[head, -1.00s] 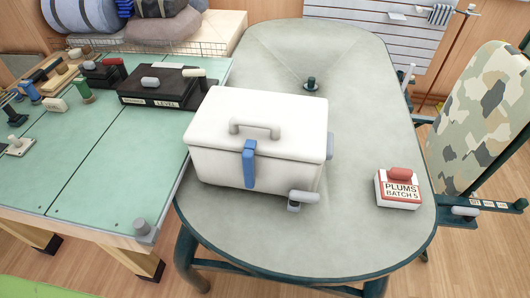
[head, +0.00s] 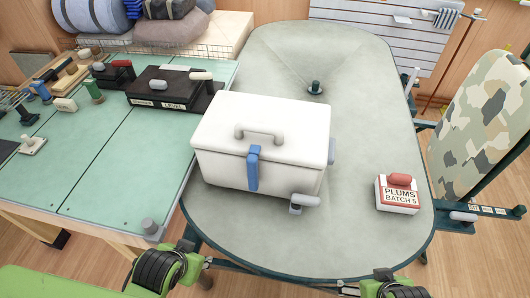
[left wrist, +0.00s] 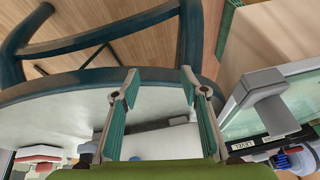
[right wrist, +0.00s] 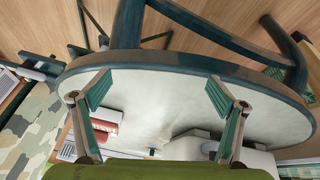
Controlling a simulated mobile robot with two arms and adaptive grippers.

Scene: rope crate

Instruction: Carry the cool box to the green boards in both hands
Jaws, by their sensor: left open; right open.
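The cool box (head: 262,155), white with a lid handle on top and a blue front latch (head: 253,168), stands upright on the grey oval table (head: 360,90). The green boards (head: 105,155) cover the bench to its left; they also show in the left wrist view (left wrist: 285,105). My left gripper (left wrist: 159,78) is open and empty; in the head view its arm is at the bottom left, short of the table's front edge. My right gripper (right wrist: 157,90) is open and empty; its arm just shows at the bottom right. Both are apart from the box.
A grey-handled piece (head: 303,202) sits at the box's front right corner. A plums box (head: 397,194) lies to the right on the table. A black level case (head: 170,92) and several tools occupy the boards' back and left.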

